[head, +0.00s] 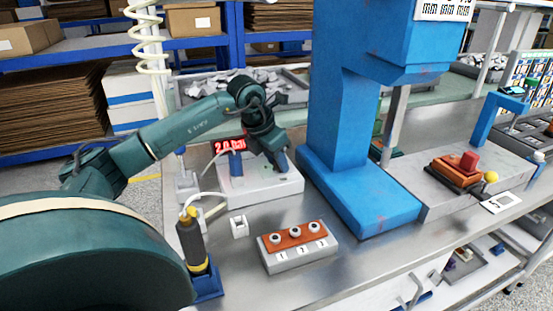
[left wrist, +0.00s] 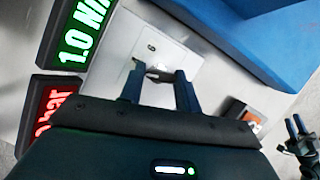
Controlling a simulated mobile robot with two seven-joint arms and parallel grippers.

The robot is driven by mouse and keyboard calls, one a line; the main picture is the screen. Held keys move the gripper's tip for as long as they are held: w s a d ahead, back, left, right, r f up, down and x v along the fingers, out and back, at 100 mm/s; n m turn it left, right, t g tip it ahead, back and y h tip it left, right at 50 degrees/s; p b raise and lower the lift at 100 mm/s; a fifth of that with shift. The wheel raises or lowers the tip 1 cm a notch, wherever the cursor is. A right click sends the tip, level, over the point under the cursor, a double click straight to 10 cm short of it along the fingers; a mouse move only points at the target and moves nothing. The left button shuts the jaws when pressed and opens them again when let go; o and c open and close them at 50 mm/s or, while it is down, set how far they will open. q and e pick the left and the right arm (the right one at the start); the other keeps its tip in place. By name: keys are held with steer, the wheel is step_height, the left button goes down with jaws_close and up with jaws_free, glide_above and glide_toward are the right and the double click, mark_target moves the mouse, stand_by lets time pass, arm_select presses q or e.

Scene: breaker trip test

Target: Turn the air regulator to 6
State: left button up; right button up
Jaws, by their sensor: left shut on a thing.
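The air regulator's pale grey base box (head: 262,188) stands on the metal bench, with a red display (head: 229,145) behind it reading about 2.0. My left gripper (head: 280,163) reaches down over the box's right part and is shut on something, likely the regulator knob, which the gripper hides. In the left wrist view, the fingers (left wrist: 160,88) straddle a small dark part beside a printed 6 (left wrist: 151,47). That view shows a green display (left wrist: 82,32) reading 1.0 and a red one cut off. A small dark gripper, likely my right (left wrist: 297,132), shows at the right edge.
A blue press (head: 345,130) stands close to the right of the box. In front are a block with three knobs (head: 297,246), a small white block (head: 239,226) and a dark yellow-banded tool (head: 192,243) in a blue holder. A fixture with a red block (head: 461,167) is at right.

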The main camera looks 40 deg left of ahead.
arm_select(q)
steer(key=m+h, duration=0.1)
steer(key=m, duration=0.1)
steer(key=shift+a+r+m+p, duration=0.1)
steer(key=shift+r+m+p, duration=0.05)
steer(key=shift+m+p, duration=0.25)
steer(key=shift+m, duration=0.4)
steer(key=shift+w+m+g+h+p, duration=0.1)
steer(key=shift+m+g+h+p, duration=0.35)
steer(key=shift+m, duration=0.95)
steer(key=m+g+h+p, duration=0.1)
steer(key=m, duration=0.3)
steer(key=shift+w+a+p, duration=0.1)
steer(key=shift+p, duration=0.2)
steer(key=shift+m+g+h, duration=0.35)
steer(key=shift+m+g, duration=0.2)
steer(key=shift+m, duration=0.45)
arm_select(e)
steer(key=shift+r+n, duration=0.4)
steer(key=shift+r, duration=0.4)
steer(key=shift+g, duration=0.3)
arm_select(q)
steer(key=o, duration=1)
